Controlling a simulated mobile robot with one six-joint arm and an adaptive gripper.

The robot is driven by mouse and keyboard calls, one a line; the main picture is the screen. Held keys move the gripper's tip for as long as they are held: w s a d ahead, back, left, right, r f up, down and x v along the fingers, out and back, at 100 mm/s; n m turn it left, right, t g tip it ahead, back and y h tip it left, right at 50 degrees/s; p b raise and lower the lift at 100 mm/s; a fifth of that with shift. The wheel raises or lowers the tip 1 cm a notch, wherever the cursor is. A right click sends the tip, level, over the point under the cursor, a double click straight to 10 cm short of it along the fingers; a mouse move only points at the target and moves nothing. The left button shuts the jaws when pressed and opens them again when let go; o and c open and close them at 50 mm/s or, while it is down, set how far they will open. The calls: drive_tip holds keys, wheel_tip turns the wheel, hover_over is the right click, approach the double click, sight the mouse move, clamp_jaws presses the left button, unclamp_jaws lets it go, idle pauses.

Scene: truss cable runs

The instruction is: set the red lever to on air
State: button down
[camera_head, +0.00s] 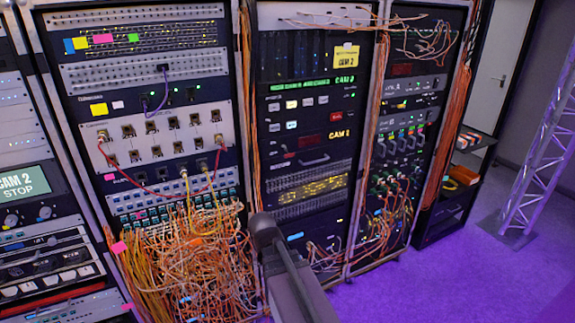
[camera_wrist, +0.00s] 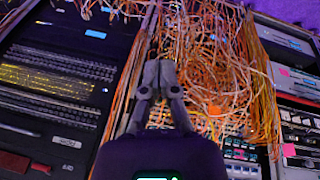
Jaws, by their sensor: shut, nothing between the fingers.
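I cannot clearly make out the red lever in either view. In the head view, the middle rack has a small red block (camera_head: 338,116) and a dark red panel (camera_head: 310,141) beside a lit "CAM 2" label; neither can be told as the lever. In the wrist view, a dark red piece (camera_wrist: 40,167) shows at the lower left edge. My gripper (camera_wrist: 158,68) is shut and empty, its fingertips together in front of the tangled orange cables. In the head view my gripper (camera_head: 264,228) is low, in front of the gap between the left and middle racks, below the red parts.
A dense tangle of orange cables (camera_head: 200,265) hangs from the left rack, close to my gripper. Orange cable bundles run down the rack edges. A black shelf (camera_head: 465,185) and a metal truss (camera_head: 545,150) stand at right. The purple floor (camera_head: 450,280) is clear there.

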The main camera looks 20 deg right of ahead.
drive_tip(key=w+d+n+t+h+b, duration=0.2)
drive_tip(key=w+d+n+t+b, duration=0.15)
drive_tip(key=w+d, duration=0.45)
drive_tip(key=n+t+y+b, duration=0.4)
drive_tip(key=n+t+b, duration=1.1)
drive_tip(key=n, duration=1.5)
approach(287, 152)
wheel_tip(287, 152, down, 4)
drive_tip(key=t+p, duration=0.1)
drive_tip(key=p, duration=0.1)
drive_tip(key=shift+s, duration=0.25)
drive_tip(key=shift+r, duration=0.1)
drive_tip(key=shift+d, duration=0.1)
drive_tip(key=shift+p+x, duration=2.05)
drive_tip(key=shift+x, duration=2.9)
drive_tip(key=shift+s+d+r, duration=0.1)
drive_tip(key=shift+r, duration=0.05)
